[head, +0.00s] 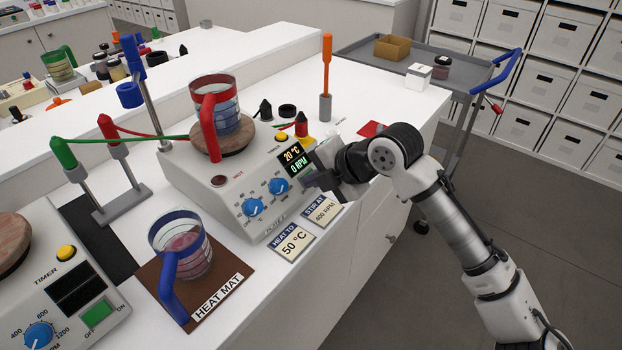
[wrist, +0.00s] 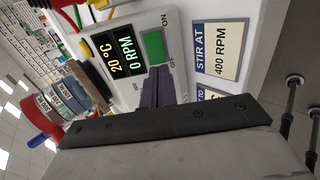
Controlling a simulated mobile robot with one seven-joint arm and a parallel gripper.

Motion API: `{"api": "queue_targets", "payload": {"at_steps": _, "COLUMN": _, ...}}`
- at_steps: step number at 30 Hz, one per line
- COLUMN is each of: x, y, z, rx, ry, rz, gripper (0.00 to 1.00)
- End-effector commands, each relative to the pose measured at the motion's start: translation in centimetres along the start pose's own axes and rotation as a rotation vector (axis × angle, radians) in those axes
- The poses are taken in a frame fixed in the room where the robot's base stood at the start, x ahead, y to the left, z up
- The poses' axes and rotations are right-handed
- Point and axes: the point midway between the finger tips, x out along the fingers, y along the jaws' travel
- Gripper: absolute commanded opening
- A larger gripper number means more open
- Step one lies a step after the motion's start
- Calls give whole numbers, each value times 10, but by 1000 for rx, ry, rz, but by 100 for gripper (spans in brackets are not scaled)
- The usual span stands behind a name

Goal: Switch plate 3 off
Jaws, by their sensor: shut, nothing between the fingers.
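A grey-white plate unit (head: 228,190) stands mid-bench, with a lit display (head: 293,160) reading 20 °C and 0 RPM; its front name is too small to read surely. Its green rocker switch (wrist: 153,47) shows in the wrist view between ON and OFF marks; which end is pressed I cannot tell. My gripper (head: 308,180) is at the panel's right end, largely hiding the switch in the head view. In the wrist view my gripper's fingertips (wrist: 158,72) are shut and empty, close to the switch's OFF end. Contact is unclear.
A red-handled beaker (head: 212,105) stands on the unit's wooden top. A blue-handled beaker (head: 180,245) stands on the brown heat mat (head: 222,262). Cards (head: 292,242) lie before the unit. Another unit (head: 60,290) with a dark display is at left. An orange-handled tool (head: 326,65) stands behind.

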Motion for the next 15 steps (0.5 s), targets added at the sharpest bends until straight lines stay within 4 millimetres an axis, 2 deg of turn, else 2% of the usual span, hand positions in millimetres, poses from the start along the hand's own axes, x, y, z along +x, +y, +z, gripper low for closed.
{"api": "queue_targets", "payload": {"at_steps": 15, "x": 5, "y": 0, "z": 0, "rx": -1, "ry": 0, "rz": 0, "gripper": 0}}
